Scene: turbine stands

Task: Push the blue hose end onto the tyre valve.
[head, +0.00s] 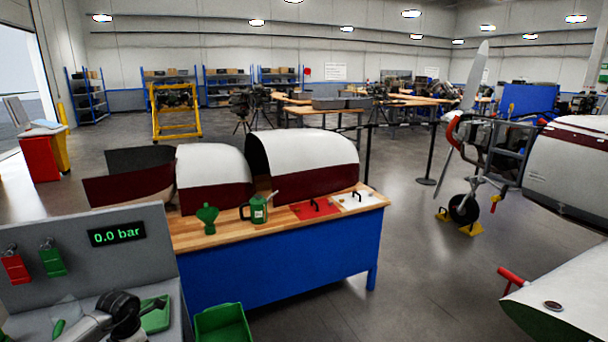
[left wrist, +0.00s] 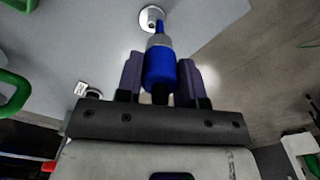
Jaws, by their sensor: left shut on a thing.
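In the left wrist view my left gripper (left wrist: 161,80) is shut on the blue hose end (left wrist: 160,68), one finger on each side of it. The hose end has a grey collar and a thin blue tip pointing to the top of the picture. A white round fitting with a grey centre (left wrist: 151,15), possibly the tyre valve, lies right at that tip. I cannot tell whether they touch. In the head view my left arm shows at the bottom left, but the hose end cannot be made out. My right gripper is not in view.
A grey stand (head: 150,240) has a display (head: 117,234) reading 0.0 bar. Red (head: 15,269) and green (head: 53,262) pieces hang there. A green tray (head: 156,314) lies on its surface. A blue workbench (head: 270,262) and green bin (head: 222,322) stand close by.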

